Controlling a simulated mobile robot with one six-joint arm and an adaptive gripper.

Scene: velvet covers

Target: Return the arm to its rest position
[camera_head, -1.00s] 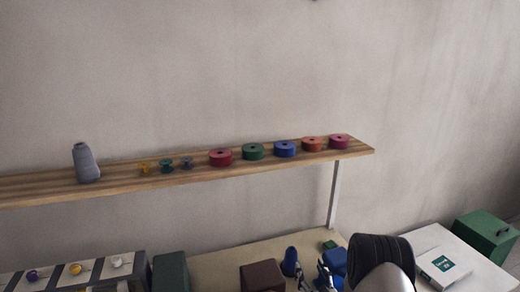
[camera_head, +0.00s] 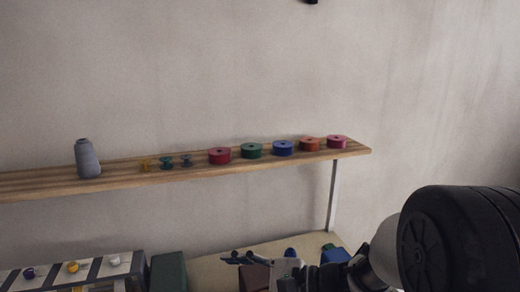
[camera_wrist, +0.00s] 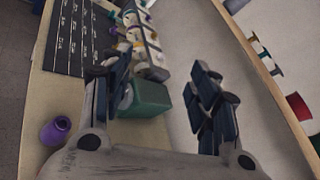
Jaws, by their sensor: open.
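My gripper (camera_head: 265,270) is low in the head view, over the table in front of the shelf. In the wrist view its two dark-padded fingers (camera_wrist: 165,92) stand wide apart with nothing held between them. A dark green box (camera_wrist: 149,99) shows beyond the left finger, and it also shows in the head view (camera_head: 168,271). My dark arm covers the lower right of the head view.
A wooden shelf (camera_head: 120,183) carries a grey cone (camera_head: 87,158), small spools and several coloured discs (camera_head: 282,148). A purple spool (camera_wrist: 56,130) lies beside a black marked board (camera_wrist: 68,40).

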